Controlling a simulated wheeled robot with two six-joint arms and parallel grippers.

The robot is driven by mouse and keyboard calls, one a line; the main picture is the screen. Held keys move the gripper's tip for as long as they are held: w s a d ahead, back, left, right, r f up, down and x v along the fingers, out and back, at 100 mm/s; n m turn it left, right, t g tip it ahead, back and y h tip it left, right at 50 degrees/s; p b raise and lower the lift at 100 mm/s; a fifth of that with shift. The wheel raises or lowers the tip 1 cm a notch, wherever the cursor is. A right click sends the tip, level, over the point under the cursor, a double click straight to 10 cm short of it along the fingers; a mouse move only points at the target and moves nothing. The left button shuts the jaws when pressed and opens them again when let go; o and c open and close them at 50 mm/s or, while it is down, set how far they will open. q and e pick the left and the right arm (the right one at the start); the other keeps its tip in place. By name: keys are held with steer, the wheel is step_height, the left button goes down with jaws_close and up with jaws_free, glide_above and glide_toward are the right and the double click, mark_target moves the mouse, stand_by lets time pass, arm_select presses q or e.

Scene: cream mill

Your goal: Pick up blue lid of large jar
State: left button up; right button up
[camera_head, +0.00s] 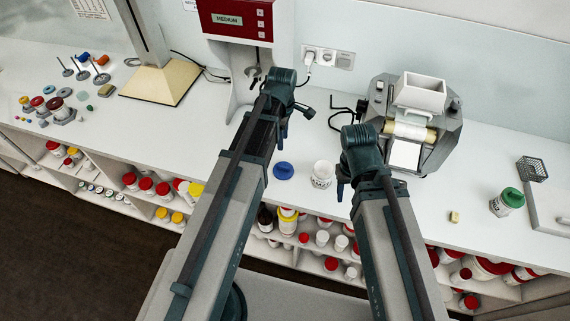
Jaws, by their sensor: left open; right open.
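A round blue lid (283,171) with a knob lies on the white counter near its front edge. A white open jar (322,175) stands just to its right; its top has no lid on it. My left gripper (294,121) is behind the blue lid, apart from it, open and empty. My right gripper (341,189) is to the right of the white jar, open and empty; its fingers are partly hidden by my arm. I cannot tell whether it touches the jar.
A three-roll mill (405,110) stands behind my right arm, and a red-and-white mixer (238,22) stands at the back. A green-lidded jar (507,202) and a small yellow block (454,217) are at the right. Shelves below hold many jars.

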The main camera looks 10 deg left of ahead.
arm_select(q)
steer(key=b, duration=0.9)
glide_above(283, 166)
steer(key=f, duration=0.8)
steer(key=shift+w+a+f, duration=0.1)
steer(key=shift+w+f, duration=0.1)
steer(key=shift+f, duration=0.2)
steer(key=f+b, duration=0.5)
steer(key=shift+s+f, duration=0.1)
steer(key=shift+s, duration=0.1)
jaws_close()
